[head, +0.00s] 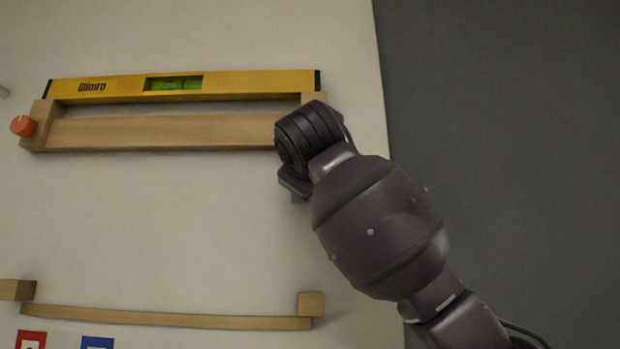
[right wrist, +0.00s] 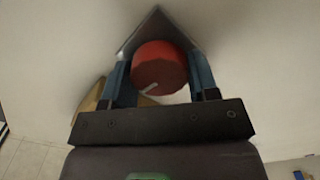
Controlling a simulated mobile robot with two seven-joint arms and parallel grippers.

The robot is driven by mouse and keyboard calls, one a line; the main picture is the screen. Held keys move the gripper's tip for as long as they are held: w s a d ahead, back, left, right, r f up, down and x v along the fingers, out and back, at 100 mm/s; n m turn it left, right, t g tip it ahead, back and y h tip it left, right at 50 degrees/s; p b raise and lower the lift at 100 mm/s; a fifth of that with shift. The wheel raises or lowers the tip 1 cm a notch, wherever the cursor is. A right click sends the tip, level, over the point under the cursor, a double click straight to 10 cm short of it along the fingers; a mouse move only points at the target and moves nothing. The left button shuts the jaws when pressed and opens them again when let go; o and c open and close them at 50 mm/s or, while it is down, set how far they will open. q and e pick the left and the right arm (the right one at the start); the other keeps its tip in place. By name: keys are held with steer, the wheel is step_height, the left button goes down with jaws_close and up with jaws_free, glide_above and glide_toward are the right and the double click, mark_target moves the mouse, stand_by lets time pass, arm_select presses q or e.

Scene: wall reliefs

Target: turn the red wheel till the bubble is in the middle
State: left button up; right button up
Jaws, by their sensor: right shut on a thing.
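A yellow spirit level (head: 235,82) lies along the top of a wooden frame on the pale wall; its right end looks slightly higher in the head view. Its green vial (head: 173,83) shows dark marks; it is too small to tell where the bubble sits. The red wheel (right wrist: 165,62), with a white mark near its lower edge, is between the blue fingers of my right gripper (right wrist: 160,72), which is shut on it. In the head view my right arm hides this gripper and the wheel at the frame's right end. My left gripper is not in view.
An orange knob (head: 23,126) sits at the left end of the wooden frame (head: 160,131). A lower wooden rail (head: 165,318) has blocks at its ends, with red (head: 31,339) and blue squares below. The wall between is bare; a dark grey area lies right.

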stand_by(0.6)
steer(key=o, duration=0.9)
steer(key=shift+s, duration=0.1)
steer(key=s+b, duration=0.3)
steer(key=s, duration=0.7)
steer(key=shift+s, duration=0.35)
